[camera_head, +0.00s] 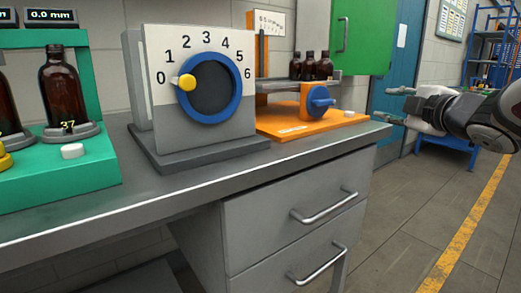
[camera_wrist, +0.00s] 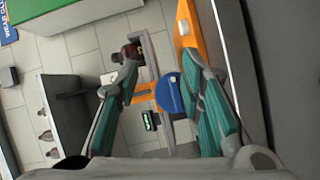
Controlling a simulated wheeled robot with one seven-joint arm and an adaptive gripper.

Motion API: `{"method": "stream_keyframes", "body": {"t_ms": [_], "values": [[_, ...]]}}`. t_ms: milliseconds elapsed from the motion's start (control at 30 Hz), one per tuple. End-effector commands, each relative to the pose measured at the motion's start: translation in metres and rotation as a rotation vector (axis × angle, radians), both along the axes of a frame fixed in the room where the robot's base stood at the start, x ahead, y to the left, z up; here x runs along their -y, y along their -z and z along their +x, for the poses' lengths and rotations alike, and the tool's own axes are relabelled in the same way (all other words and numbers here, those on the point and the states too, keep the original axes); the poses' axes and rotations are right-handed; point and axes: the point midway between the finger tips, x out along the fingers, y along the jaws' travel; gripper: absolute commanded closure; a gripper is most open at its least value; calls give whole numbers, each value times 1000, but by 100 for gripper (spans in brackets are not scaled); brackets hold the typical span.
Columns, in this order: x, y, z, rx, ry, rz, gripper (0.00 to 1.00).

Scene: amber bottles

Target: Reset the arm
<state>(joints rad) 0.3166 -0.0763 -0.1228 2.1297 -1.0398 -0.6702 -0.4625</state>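My gripper (camera_head: 388,105) is at the right in the head view, off the right end of the grey bench (camera_head: 180,185) and pointing left. In the wrist view my gripper (camera_wrist: 165,78) shows two teal-padded fingers spread wide. It is open, with nothing held between the fingers. Beyond the fingertips the wrist view shows the orange stand's blue knob (camera_wrist: 169,94) and a dark bottle (camera_wrist: 130,53), both apart from the gripper as far as I can tell. My arm is clear of the bench in the head view.
An orange stand (camera_head: 300,126) holds several small amber bottles (camera_head: 311,68). A green station (camera_head: 95,180) with an amber bottle (camera_head: 57,90) stands left. The floor (camera_head: 400,210) at right is free.

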Motion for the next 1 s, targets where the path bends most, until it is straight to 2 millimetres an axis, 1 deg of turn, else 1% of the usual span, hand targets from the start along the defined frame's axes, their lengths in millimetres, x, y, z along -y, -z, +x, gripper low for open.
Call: {"method": "stream_keyframes", "body": {"t_ms": [67,167,267,300,367,433,467,500,567,600,667,700,767,800,867,900,1000], "values": [[7,3,-15,-52,120,81,65],[17,16,-38,-134,273,196,65],[22,36,-70,-229,416,320,65],[23,45,-84,-271,472,369,65],[21,62,-108,-338,550,444,65],[15,82,-138,-422,637,531,65],[11,91,-151,-460,674,565,65],[6,104,-170,-515,722,612,65],[-5,122,-200,-599,790,678,65],[-13,134,-221,-658,833,720,65],[-27,151,-252,-748,894,775,65],[-36,161,-273,-809,931,806,65],[-49,174,-300,-891,980,844,65],[-58,181,-318,-943,1008,865,65],[-70,189,-341,-1014,1045,889,65],[-77,194,-356,-1059,1068,901,65],[-94,203,-390,-1165,1116,922,65]]}}
